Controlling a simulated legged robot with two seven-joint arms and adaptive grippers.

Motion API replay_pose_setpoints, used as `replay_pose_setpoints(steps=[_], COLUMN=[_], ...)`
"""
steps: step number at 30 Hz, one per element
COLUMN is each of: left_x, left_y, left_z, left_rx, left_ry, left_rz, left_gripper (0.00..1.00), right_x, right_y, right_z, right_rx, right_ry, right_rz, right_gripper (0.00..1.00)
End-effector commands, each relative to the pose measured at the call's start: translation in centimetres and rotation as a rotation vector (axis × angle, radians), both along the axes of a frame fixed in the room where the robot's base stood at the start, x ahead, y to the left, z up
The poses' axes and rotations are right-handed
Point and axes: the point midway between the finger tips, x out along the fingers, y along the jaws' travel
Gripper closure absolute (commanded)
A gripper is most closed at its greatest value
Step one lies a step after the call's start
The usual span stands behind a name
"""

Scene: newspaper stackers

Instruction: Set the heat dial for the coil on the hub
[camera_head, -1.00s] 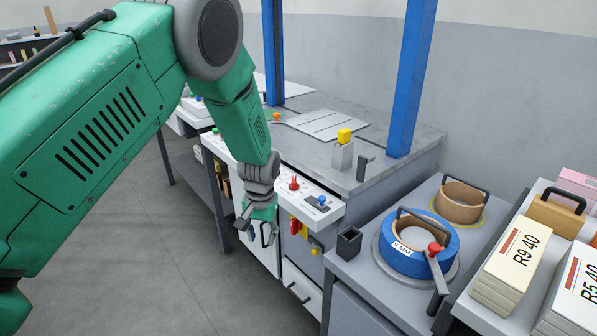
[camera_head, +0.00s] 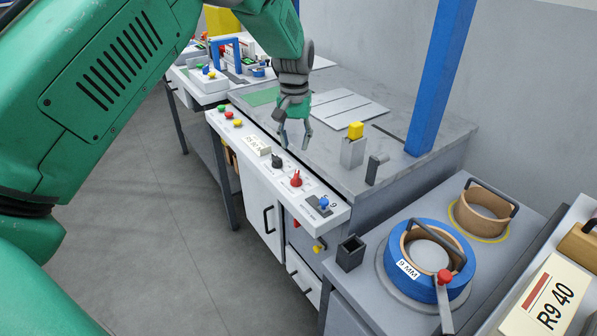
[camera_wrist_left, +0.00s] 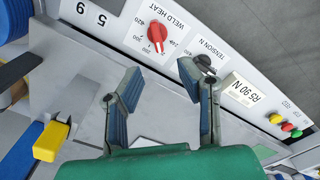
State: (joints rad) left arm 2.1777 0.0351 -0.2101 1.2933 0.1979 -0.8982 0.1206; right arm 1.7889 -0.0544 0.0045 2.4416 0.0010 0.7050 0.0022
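The red weld heat dial (camera_head: 296,179) is on the white control panel along the bench's front edge. In the left wrist view the dial (camera_wrist_left: 157,32) sits by the words WELD HEAT and printed numbers, its pointer towards the picture's bottom. My left gripper (camera_head: 296,140) is open and empty above the bench top, just behind the panel; its fingers (camera_wrist_left: 160,82) are apart from the dial. The blue coil (camera_head: 410,268), labelled 9 MM, lies around the hub (camera_head: 430,255) on the grey cabinet at right. My right gripper is out of view.
Beside the red dial are a black tension knob (camera_head: 277,160) and a blue knob (camera_head: 323,202). A yellow-topped block (camera_head: 354,150) and a blue post (camera_head: 435,80) stand on the bench. A tan coil (camera_head: 483,212) lies behind the blue one.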

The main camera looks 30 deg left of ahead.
Motion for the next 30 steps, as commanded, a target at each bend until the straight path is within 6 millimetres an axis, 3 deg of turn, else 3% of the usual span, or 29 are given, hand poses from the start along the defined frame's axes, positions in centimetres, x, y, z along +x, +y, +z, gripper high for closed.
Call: replay_pose_setpoints(steps=[1, 6, 12, 18, 27, 28, 30], left_x=[0.0, 0.0, 0.0, 0.1, 0.1, 0.1, 0.1], left_y=[-0.1, -0.2, -0.4, -0.2, -0.2, -0.2, -0.2], left_z=[-1.5, -5.2, -8.4, -10.2, -10.3, -10.3, -10.3], left_rx=[0.0, 0.002, 0.004, 0.002, 0.001, 0.001, 0.002], left_ry=[0.005, 0.005, 0.002, 0.001, -0.001, -0.001, 0.0], left_rz=[0.0, -0.001, 0.0, -0.001, -0.001, -0.001, -0.001], left_gripper=[0.68, 0.68, 0.68, 0.68, 0.68, 0.72, 0.96], right_x=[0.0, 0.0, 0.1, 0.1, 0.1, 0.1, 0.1], right_y=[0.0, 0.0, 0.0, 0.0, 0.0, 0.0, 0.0], right_z=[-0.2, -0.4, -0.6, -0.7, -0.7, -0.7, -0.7], right_rx=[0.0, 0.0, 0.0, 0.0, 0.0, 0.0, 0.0], right_ry=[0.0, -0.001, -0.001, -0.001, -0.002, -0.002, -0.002], right_rz=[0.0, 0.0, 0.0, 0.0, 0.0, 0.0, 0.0], right_gripper=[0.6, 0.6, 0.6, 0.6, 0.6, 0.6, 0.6])
